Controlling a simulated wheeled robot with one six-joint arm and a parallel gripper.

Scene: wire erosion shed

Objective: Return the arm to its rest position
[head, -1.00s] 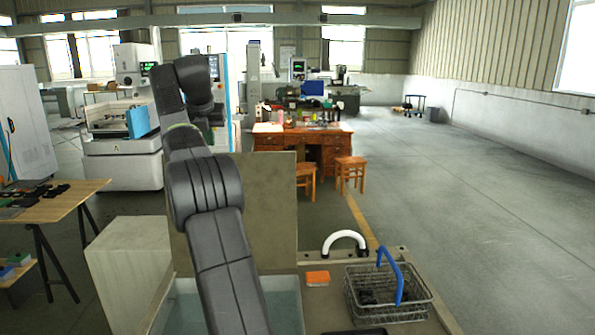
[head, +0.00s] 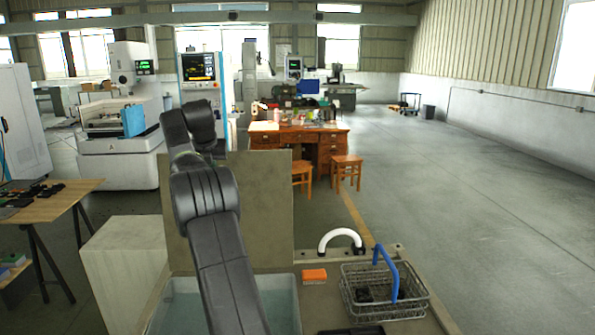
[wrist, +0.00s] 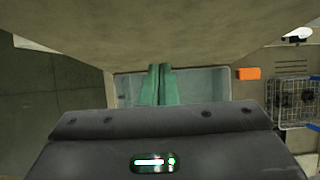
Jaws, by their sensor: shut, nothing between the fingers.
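In the head view my dark arm rises from the bottom centre and folds in front of the upright beige panel. My gripper is hidden there behind the arm. In the wrist view my gripper (wrist: 160,72) shows as two green fingers side by side, shut with nothing between them. Behind the fingers is the pale tub (wrist: 203,85), which also shows in the head view (head: 283,298) below the panel.
A wire basket (head: 415,298) with a blue handle and dark items inside stands at right. An orange block (head: 314,276) and a white curved handle (head: 341,234) are beside it. The beige panel (head: 268,205) stands close behind my arm. A wooden table (head: 52,203) is at left.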

